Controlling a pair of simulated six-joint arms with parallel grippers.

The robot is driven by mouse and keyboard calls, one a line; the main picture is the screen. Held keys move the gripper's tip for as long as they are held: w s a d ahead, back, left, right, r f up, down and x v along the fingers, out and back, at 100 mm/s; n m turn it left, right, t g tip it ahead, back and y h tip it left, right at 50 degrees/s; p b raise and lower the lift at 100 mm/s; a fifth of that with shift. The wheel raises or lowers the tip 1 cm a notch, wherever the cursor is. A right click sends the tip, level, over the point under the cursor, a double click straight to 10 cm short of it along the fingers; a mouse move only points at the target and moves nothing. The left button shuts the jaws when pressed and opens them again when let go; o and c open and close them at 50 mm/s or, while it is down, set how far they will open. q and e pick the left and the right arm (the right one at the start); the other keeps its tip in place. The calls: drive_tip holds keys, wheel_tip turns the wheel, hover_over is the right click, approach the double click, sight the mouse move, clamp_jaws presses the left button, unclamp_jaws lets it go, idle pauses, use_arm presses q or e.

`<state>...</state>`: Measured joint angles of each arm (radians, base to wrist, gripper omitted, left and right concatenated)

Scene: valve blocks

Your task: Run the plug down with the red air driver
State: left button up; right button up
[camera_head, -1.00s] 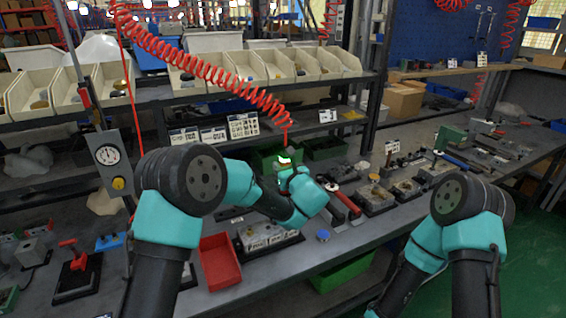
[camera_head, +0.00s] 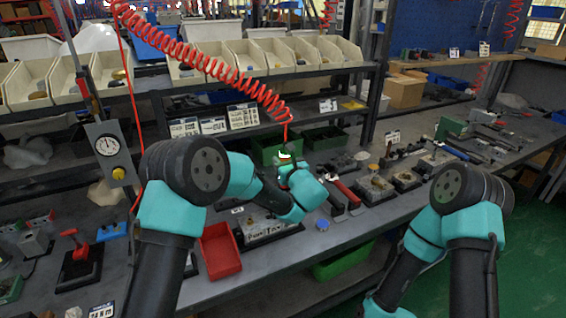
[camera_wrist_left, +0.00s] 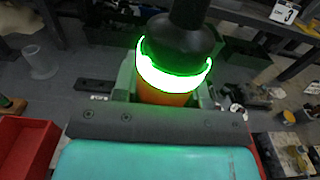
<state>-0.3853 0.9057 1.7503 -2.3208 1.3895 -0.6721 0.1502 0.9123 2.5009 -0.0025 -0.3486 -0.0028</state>
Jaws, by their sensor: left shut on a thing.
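My left gripper (camera_head: 288,174) is over the bench, mostly hidden by my own wrist in the head view. In the left wrist view the gripper (camera_wrist_left: 166,98) is shut around the orange body of the air driver (camera_wrist_left: 165,97). The driver has a bright green lit ring and a black upper part. In the head view its top (camera_head: 285,157) hangs under a red coiled hose. The driver's lower tip is hidden. I cannot make out the plug. My right gripper is out of view.
A red bin (camera_head: 220,252) stands near the front edge. Red-handled tools (camera_head: 346,193) and small fixtures (camera_head: 375,188) lie to the right of my left wrist. A pressure gauge (camera_head: 106,146) stands at left. Shelves of cream bins (camera_head: 210,55) run behind. A blue cap (camera_head: 322,225) lies near the edge.

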use_arm(q)
drive_tip(key=shift+f, duration=1.55)
idle(3.6)
drive_tip(key=shift+r, duration=0.2)
idle(0.3)
drive_tip(key=shift+r, duration=0.5)
drive_tip(key=shift+r, duration=3.3)
